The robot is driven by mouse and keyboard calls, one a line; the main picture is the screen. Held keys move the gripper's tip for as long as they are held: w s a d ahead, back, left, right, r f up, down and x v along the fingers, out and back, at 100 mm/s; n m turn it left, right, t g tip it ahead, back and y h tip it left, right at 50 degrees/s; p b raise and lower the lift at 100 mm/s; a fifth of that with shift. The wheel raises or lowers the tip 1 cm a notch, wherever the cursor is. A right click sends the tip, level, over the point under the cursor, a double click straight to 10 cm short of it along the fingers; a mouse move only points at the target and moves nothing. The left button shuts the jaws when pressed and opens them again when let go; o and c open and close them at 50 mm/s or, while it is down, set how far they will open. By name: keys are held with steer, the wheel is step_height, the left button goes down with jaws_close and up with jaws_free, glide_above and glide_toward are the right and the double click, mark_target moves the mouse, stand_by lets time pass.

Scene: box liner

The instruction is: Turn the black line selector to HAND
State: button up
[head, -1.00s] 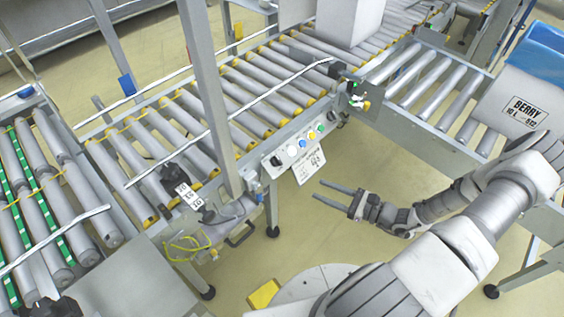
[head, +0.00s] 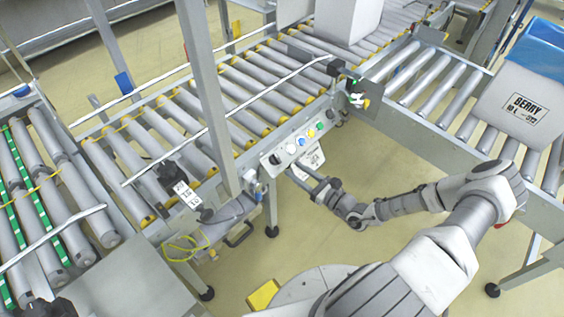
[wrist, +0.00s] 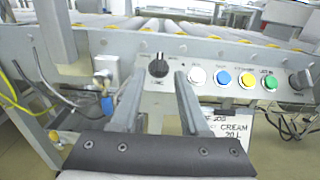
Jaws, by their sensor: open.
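The black line selector (wrist: 158,65) is a round knob with a pale pointer mark at the left end of a control panel (wrist: 220,88) on the conveyor's side. In the head view the selector (head: 275,160) is small, and its label is too small to read. My gripper (wrist: 158,80) is open, its two fingers apart just in front of and below the selector, one to each side of it in the wrist view. In the head view my gripper (head: 302,177) reaches toward the panel's left end. I cannot tell whether the fingers touch anything.
White, blue, yellow and green buttons (wrist: 222,77) sit right of the selector, with another black knob (wrist: 301,80) at the far right. A paper sign (wrist: 230,128) hangs below the panel. A post (head: 205,90) stands left of the panel. A BERRY box (head: 520,105) is at right.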

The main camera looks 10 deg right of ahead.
mark_target(277, 158)
steer(key=b+x, duration=0.1)
steer(key=x, duration=0.5)
steer(key=shift+w+a, duration=0.2)
steer(key=shift+w, duration=0.05)
jaws_close()
